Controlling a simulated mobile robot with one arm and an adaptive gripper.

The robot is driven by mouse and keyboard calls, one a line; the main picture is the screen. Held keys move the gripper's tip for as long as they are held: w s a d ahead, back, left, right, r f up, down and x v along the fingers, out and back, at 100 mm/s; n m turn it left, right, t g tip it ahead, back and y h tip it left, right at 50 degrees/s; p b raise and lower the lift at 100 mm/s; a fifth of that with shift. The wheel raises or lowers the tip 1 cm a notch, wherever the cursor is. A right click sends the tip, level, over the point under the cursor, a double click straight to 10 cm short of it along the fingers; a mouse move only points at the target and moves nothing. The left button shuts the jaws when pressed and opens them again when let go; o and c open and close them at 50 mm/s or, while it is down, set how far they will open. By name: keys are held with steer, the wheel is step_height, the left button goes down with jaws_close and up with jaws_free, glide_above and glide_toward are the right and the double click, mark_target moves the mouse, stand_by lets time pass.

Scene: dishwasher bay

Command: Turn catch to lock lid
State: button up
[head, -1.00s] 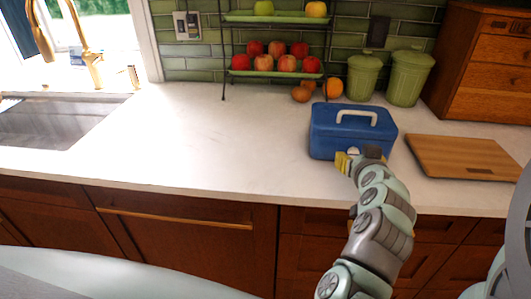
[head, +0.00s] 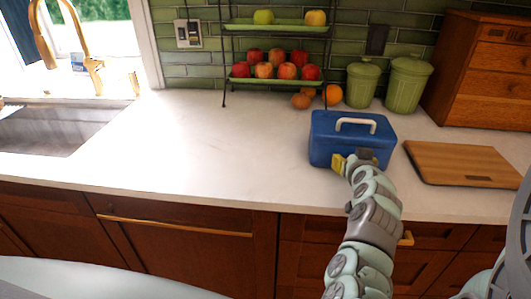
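A blue box (head: 326,131) with a closed lid and a white handle (head: 356,122) on top stands on the counter, right of the middle. My gripper (head: 353,157) is at the front face of the box, where the catch would be. The catch itself is hidden behind the gripper.
A wooden cutting board (head: 463,163) lies right of the box. Green canisters (head: 407,84) and a wooden cabinet (head: 485,70) stand behind it. A fruit rack (head: 275,82) stands at the back, with loose fruit (head: 301,100) beside it. The counter (head: 200,150) left of the box is clear up to the sink (head: 60,130).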

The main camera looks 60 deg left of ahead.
steer(key=shift+o, duration=0.2)
jaws_close()
steer(key=shift+d+f+b, duration=0.1)
steer(key=shift+b, duration=0.3)
steer(key=m+b, duration=0.1)
steer(key=m+g+y+b, duration=0.1)
steer(key=b, duration=0.1)
steer(key=shift+w+f, duration=0.1)
steer(key=shift+f, duration=0.15)
steer(key=m+g+y+b, duration=0.1)
steer(key=m+y+b, duration=0.1)
steer(key=m+b, duration=0.1)
steer(key=shift+d+m+b, duration=0.1)
steer(key=shift+m+b, duration=0.3)
steer(key=shift+b, duration=0.5)
steer(key=m+g+y+b, duration=0.1)
steer(key=m+y+b, duration=0.1)
steer(key=m+b, duration=0.1)
steer(key=shift+m, duration=0.5)
steer(key=shift+m+y+b, duration=0.9)
steer(key=shift+m+b, duration=0.25)
steer(key=shift+m, duration=0.55)
steer(key=shift+r, duration=0.1)
